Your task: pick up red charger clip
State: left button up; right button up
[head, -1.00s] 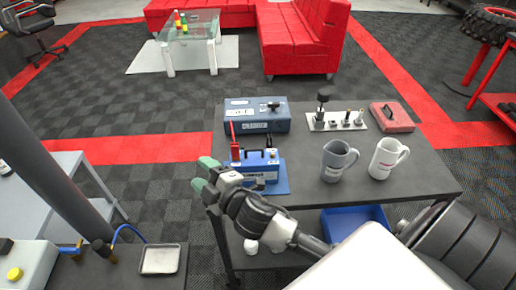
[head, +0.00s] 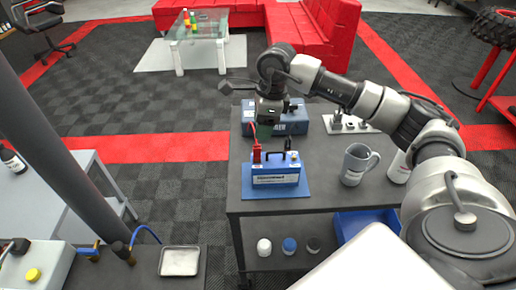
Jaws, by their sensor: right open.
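The red charger clip (head: 257,153) stands upright at the left end of the top of a small blue battery unit (head: 276,176), with a red cable rising from it. The unit sits on a blue mat (head: 247,190) on the dark table. My right gripper (head: 268,124) hangs pointing down just behind and above the clip, in front of the blue charger box (head: 300,118). It is open and does not hold the clip. Its fingertips are small and hard to make out against the box. My left gripper is not in view.
A grey mug (head: 354,165) stands right of the battery unit, with a white mug (head: 398,168) partly hidden by my right arm. A metal plate with posts (head: 350,124) is behind them. A blue bin (head: 362,222) is on the lower shelf.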

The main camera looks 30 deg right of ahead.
aim_at(257, 146)
notch_tip(257, 146, down, 4)
jog(key=shift+d+f+p, duration=0.1)
jog(key=shift+f+p, duration=0.05)
jog(key=shift+p, duration=0.2)
jog(key=shift+w+f, duration=0.2)
jog(key=shift+f, duration=0.4)
jog(key=shift+a+f+p, duration=0.25)
jog(key=shift+f+p, duration=0.05)
jog(key=shift+f, duration=0.05)
jog(key=f, duration=0.2)
jog(key=a+f+p, duration=0.1)
jog(key=shift+w+f, duration=0.25)
jog(key=shift+w, duration=0.15)
jog(key=shift+f, duration=0.4)
jog(key=c, duration=1)
